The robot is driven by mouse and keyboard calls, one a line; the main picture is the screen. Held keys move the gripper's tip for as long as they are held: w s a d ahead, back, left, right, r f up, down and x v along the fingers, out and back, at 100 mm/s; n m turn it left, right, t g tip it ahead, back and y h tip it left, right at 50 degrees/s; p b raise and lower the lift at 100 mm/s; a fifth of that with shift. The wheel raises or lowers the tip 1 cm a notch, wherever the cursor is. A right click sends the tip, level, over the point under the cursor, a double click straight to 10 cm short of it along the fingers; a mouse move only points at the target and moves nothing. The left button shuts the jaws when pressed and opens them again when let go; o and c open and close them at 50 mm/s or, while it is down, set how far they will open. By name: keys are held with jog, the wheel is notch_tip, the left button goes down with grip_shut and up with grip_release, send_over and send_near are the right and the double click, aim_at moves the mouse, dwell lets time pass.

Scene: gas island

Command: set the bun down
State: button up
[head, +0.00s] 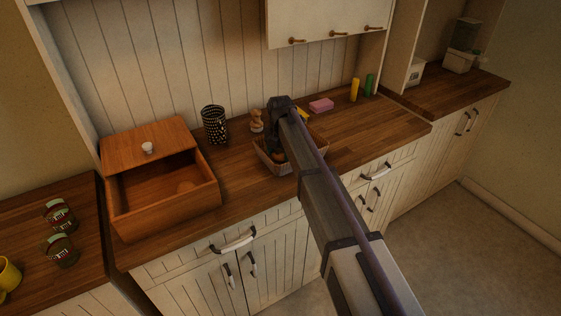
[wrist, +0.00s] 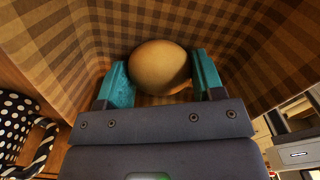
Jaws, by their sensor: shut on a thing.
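The round tan bun (wrist: 160,66) sits between the two teal fingers of my gripper (wrist: 162,82) in the wrist view. My gripper is shut on it. Checked brown walls of a lined basket (wrist: 225,35) surround the bun and fingers in that view. In the head view the basket (head: 262,158) stands on the wooden counter, and my arm covers much of it. The bun and fingertips are hidden there behind my arm. I cannot tell whether the bun touches the basket's bottom.
An open wooden bread box (head: 160,212) stands left of the basket. A dotted dark container (head: 214,125) and a small brown figure (head: 256,121) stand behind. A pink block (head: 321,105), a yellow bottle (head: 354,90) and a green bottle (head: 369,85) are at right. The counter's right part is clear.

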aim_at(280, 150)
jog(key=shift+p, duration=0.3)
jog(key=shift+f, duration=0.25)
jog(key=o, duration=0.9)
jog(key=shift+r, duration=0.1)
notch_tip(280, 150, up, 12)
jog(key=p, duration=1.2)
jog(key=shift+r, duration=0.25)
jog(key=shift+f, duration=0.1)
